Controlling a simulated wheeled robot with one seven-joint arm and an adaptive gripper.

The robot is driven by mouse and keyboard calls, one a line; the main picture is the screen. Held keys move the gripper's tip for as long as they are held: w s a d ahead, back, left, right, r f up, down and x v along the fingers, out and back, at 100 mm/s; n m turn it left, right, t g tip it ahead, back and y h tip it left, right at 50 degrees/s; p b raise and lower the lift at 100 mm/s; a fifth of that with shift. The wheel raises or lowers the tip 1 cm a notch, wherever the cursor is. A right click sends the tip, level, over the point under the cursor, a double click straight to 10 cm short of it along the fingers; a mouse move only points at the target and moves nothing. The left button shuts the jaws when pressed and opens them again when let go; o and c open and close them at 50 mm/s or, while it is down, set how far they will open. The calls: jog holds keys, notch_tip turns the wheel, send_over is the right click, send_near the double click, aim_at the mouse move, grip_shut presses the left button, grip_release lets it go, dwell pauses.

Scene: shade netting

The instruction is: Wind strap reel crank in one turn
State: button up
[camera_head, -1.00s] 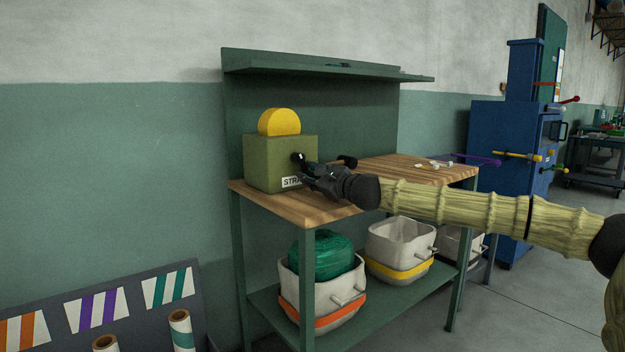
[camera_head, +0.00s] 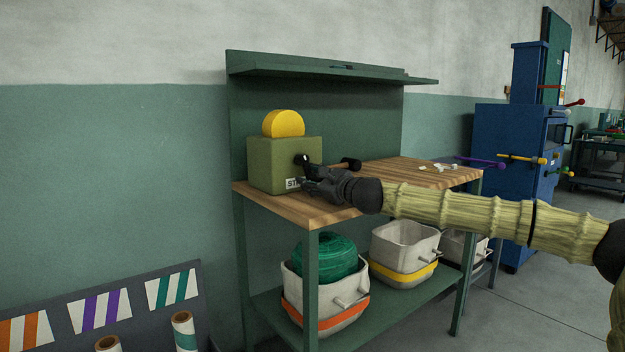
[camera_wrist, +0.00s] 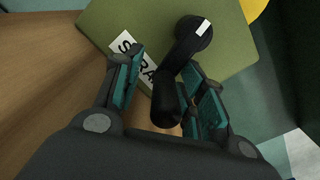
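The strap reel is an olive green box (camera_head: 268,165) with a yellow disc (camera_head: 284,124) on top and a white label (camera_head: 292,183). It stands at the left end of the wooden bench. Its black crank (camera_wrist: 190,45) runs from a round hub on the box face to a black handle (camera_wrist: 167,108) pointing toward the wrist camera. My gripper (camera_head: 309,180) is at the box front, hiding part of the label and crank. In the wrist view my gripper (camera_wrist: 160,92) is open, with its fingers either side of the handle. The right finger is nearer; contact cannot be told.
The wooden bench top (camera_head: 395,178) has small pale pieces (camera_head: 440,167) at its right. A dark-ended tool (camera_head: 352,164) shows behind my gripper. Bins (camera_head: 404,247) stand on the lower shelf. A green back panel with an upper shelf (camera_head: 330,71) rises behind the box.

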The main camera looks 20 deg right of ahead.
jog(key=shift+s+d+r, duration=0.1)
jog(key=shift+s+d, duration=0.3)
jog(key=shift+s, duration=0.1)
jog(key=v, duration=1.1)
jog(key=shift+a, duration=0.15)
